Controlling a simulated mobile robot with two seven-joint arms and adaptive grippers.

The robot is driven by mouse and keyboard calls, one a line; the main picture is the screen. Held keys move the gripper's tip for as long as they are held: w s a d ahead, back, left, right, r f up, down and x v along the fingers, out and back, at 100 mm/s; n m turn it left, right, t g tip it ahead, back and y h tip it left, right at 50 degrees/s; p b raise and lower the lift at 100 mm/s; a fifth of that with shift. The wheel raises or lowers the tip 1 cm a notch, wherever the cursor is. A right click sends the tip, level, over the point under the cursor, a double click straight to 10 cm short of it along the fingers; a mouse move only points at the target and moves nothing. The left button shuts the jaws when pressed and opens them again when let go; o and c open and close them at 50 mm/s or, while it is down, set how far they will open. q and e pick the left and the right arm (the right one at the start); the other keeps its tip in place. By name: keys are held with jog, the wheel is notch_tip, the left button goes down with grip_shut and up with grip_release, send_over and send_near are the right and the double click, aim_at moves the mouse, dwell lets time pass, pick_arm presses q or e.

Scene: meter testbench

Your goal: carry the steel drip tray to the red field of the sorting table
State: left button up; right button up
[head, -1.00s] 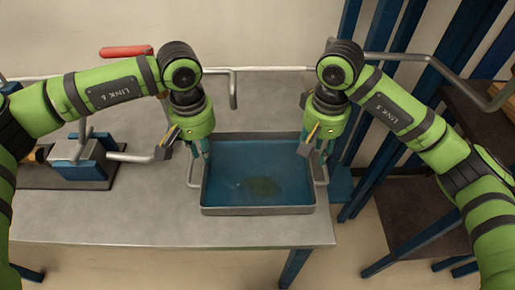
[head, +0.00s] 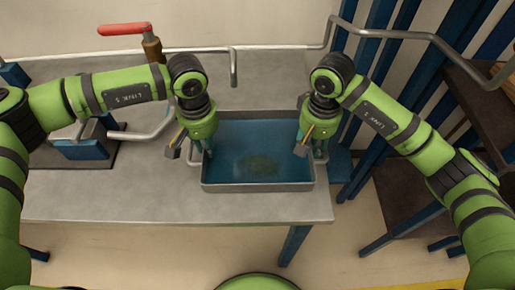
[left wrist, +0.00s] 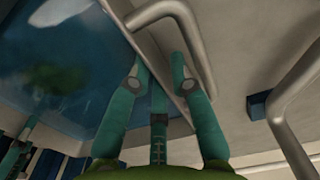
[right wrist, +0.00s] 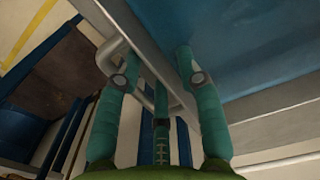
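The steel drip tray (head: 258,187) stands on the grey bench top near its right end, with a blue liquid inside and a dark greenish patch. My left gripper (head: 199,150) is at the tray's left side. In the left wrist view its fingers (left wrist: 160,70) are apart, on either side of the tray's rim beside a bent handle (left wrist: 172,10). My right gripper (head: 313,150) is at the tray's right side. In the right wrist view its fingers (right wrist: 153,68) are apart, with the rim and handle (right wrist: 107,55) between them. The sorting table's red field is not identifiable.
A bench fixture with blue blocks (head: 82,149) and bent pipes stands left of the tray. A red-handled lever (head: 122,29) is at the back left. Blue posts (head: 392,60) and a dark shelf (head: 480,95) are at the right. The bench's front left is clear.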

pick_arm(q)
jog(key=shift+f, duration=0.2)
pick_arm(e)
jog(key=shift+f, duration=0.15)
pick_arm(q)
grip_shut()
pick_arm(e)
grip_shut()
pick_arm(q)
jog(key=shift+r, duration=0.25)
pick_arm(e)
jog(key=shift+w+r, duration=0.1)
jog(key=shift+r, duration=0.1)
